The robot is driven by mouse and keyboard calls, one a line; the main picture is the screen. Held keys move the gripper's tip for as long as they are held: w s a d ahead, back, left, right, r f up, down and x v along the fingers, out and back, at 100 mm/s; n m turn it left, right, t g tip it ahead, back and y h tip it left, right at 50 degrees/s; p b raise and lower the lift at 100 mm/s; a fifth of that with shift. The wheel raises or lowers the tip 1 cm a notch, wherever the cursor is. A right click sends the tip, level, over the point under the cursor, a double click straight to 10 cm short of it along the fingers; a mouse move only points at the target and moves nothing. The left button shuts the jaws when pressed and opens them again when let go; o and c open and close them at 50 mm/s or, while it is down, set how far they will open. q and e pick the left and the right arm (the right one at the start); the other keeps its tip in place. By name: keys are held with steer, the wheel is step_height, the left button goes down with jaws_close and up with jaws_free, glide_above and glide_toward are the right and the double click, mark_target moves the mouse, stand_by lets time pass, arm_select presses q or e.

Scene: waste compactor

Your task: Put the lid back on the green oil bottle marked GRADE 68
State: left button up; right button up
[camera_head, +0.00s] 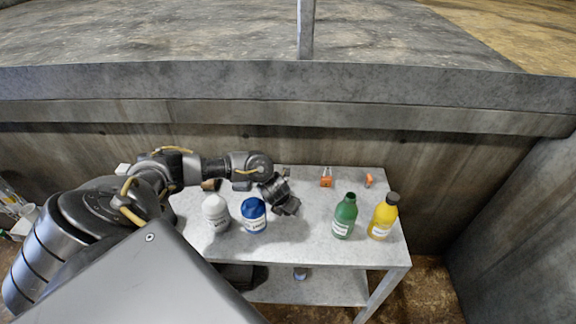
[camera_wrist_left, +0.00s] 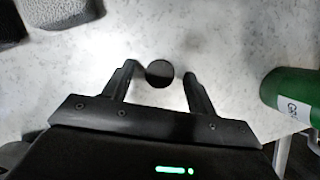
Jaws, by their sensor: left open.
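The green bottle (camera_head: 344,217) with a white label stands upright on the grey table, with no dark cap on its neck. Its side also shows at the right of the left wrist view (camera_wrist_left: 292,94); the label text is too small to read fully. A round black lid (camera_wrist_left: 159,73) lies on the table in the left wrist view, between the fingertips. My left gripper (camera_wrist_left: 160,76) is open around it, pointing down, with gaps on both sides. In the head view my left gripper (camera_head: 287,207) is left of the green bottle and hides the lid. My right gripper is not in view.
A yellow bottle (camera_head: 383,217) with a dark cap stands right of the green one. A blue bottle (camera_head: 253,217) and a grey-white bottle (camera_head: 216,213) stand left of my gripper. Small orange items (camera_head: 326,180) lie near the back edge. A concrete wall rises behind the table.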

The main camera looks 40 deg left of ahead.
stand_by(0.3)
arm_select(q)
steer(key=c, duration=1)
steer(key=shift+c, duration=0.2)
steer(key=shift+r, duration=0.15)
steer(key=shift+r, duration=0.25)
step_height(320, 180, up, 2)
steer(key=shift+w+r, duration=0.1)
steer(key=s+d+r+p, duration=0.4)
steer(key=s+r, duration=0.6)
steer(key=s, duration=0.3)
steer(key=shift+s+p, duration=0.3)
steer(key=shift+p, duration=0.6)
